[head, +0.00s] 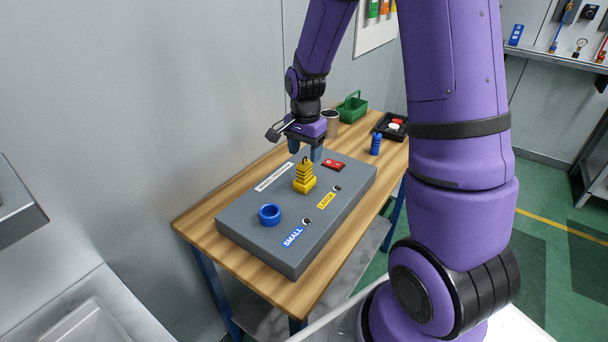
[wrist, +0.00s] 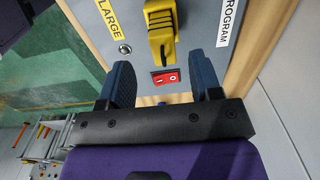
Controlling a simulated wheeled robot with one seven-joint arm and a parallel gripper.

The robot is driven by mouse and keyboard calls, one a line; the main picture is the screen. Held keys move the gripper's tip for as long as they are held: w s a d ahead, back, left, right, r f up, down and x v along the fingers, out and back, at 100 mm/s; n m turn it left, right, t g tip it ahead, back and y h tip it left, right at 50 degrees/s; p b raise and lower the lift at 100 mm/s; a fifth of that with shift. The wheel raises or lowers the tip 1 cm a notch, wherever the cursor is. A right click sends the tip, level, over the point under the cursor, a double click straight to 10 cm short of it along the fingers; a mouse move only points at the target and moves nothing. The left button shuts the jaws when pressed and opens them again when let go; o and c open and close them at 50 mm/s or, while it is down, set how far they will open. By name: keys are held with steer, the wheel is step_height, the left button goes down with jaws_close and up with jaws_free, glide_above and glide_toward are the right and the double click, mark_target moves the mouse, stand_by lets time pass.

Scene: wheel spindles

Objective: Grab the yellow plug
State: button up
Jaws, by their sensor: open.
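The yellow plug (head: 304,176) stands upright on the grey board (head: 270,238), near its middle, beside the yellow LARGE label (head: 326,200). It has a stepped body and a dark loop on top. In the wrist view the plug (wrist: 161,35) is at the top centre, beyond my fingertips. My gripper (head: 306,150) is above and just behind the plug in the head view. In the wrist view my gripper (wrist: 164,78) points toward the board, and the plug is apart from both fingers.
A blue ring (head: 269,214) sits on the board near the SMALL label (head: 292,237). A red switch (head: 334,165) is right of the plug. A blue bottle-like piece (head: 376,143), black tray (head: 391,126), cup (head: 330,122) and green basket (head: 351,107) stand on the wooden table (head: 205,212).

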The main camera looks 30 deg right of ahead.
mark_target(305, 162)
steer(key=shift+w+d+f, duration=0.1)
steer(key=shift+f, duration=1.2)
steer(key=shift+w+f, duration=0.1)
steer(key=shift+f, duration=1.15)
steer(key=c, duration=1)
